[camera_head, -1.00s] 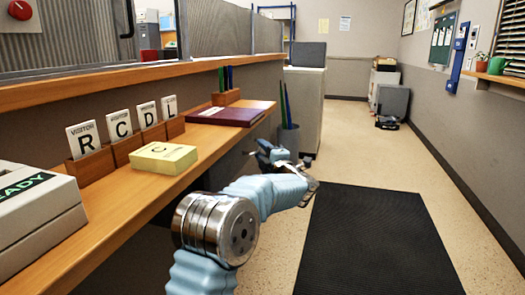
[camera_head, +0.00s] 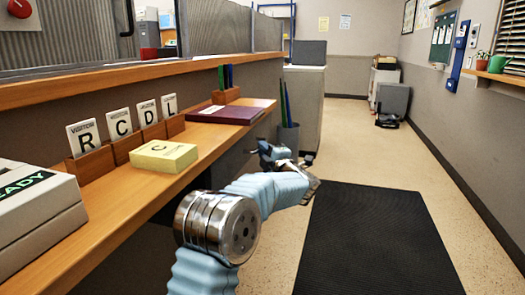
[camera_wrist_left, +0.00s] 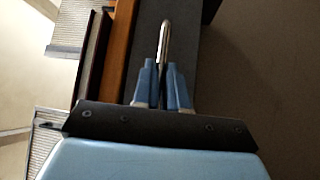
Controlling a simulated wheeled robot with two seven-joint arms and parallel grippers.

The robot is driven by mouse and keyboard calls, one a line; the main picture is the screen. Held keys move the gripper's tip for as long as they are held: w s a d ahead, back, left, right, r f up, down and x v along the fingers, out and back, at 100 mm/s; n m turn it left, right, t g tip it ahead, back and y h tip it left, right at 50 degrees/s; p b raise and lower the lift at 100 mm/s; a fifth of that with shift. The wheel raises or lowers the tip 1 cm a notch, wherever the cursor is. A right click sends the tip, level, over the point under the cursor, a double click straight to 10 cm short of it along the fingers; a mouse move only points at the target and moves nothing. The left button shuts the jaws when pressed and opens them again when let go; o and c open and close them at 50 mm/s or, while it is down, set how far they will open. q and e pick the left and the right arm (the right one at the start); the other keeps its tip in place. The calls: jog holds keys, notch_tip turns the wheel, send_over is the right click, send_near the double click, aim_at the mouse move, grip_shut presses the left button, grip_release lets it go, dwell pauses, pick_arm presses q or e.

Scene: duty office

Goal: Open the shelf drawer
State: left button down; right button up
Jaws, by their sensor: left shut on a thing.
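My left gripper (camera_head: 266,152) is low beside the front of the wooden counter, its arm reaching in from below. In the left wrist view, its two blue fingers (camera_wrist_left: 162,72) are closed around a slim metal bar handle (camera_wrist_left: 165,38). The handle runs along a dark grey drawer front (camera_wrist_left: 187,42), next to an orange-brown wooden edge (camera_wrist_left: 117,50). In the head view the drawer front and handle are hidden below the counter top. How far the drawer stands out cannot be told. My right gripper is not in view.
The wooden counter (camera_head: 105,217) holds card holders, a yellow box (camera_head: 163,156), a dark red folder (camera_head: 228,114) and a white device (camera_head: 35,210). A bin with long rods (camera_head: 288,135) stands just past my gripper. A black mat (camera_head: 375,240) lies on open floor at right.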

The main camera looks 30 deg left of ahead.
pick_arm(q)
jog(key=w+d+p, duration=0.2)
jog(key=w+d, duration=0.2)
jog(key=d, duration=1.3)
jog(key=shift+d, duration=0.25)
jog(key=shift+w, duration=0.1)
jog(key=c, duration=1.2)
grip_release()
jog(key=shift+o, duration=0.2)
jog(key=b+v, duration=0.1)
jog(key=v, duration=1.2)
jog(key=shift+s+d, duration=0.25)
jog(key=shift+d, duration=0.1)
jog(key=shift+f, duration=0.1)
